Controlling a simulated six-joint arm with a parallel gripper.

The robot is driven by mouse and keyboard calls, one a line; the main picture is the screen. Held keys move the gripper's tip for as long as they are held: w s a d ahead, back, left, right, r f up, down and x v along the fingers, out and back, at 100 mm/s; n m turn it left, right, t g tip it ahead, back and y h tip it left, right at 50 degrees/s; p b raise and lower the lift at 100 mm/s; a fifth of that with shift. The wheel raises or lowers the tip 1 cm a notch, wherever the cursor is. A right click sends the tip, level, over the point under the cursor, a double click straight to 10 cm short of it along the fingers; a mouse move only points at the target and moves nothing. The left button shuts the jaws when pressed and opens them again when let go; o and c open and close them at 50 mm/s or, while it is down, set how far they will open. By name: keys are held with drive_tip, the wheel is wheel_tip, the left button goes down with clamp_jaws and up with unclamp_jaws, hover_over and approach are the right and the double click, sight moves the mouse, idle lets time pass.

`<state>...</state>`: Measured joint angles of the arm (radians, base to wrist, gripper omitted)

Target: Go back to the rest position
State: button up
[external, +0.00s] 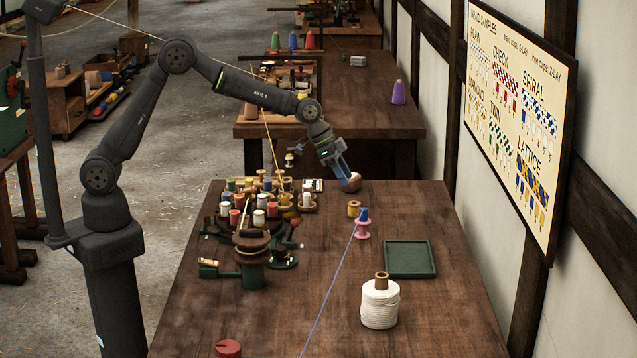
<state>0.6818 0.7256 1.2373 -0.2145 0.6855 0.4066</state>
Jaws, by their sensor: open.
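My gripper (345,177) hangs tilted down at the far end of the front table (300,290), with its blue fingers pointing at the tabletop. I see it from the side and the gap between the fingers is hard to make out. My arm reaches out from the left over the back of the table.
Several coloured spools (258,202) crowd the table's back left around a dark green stand (252,262). A pink spool (362,230) with a blue line, a tan spool (353,208), a green tray (409,259) and a white cord spool (380,302) stand right. The front middle is mostly clear.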

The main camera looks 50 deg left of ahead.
sight(365, 209)
drive_tip(key=x, duration=1.2)
drive_tip(key=shift+f, duration=0.1)
drive_tip(key=shift+w+r, duration=0.1)
drive_tip(key=shift+r, duration=1.15)
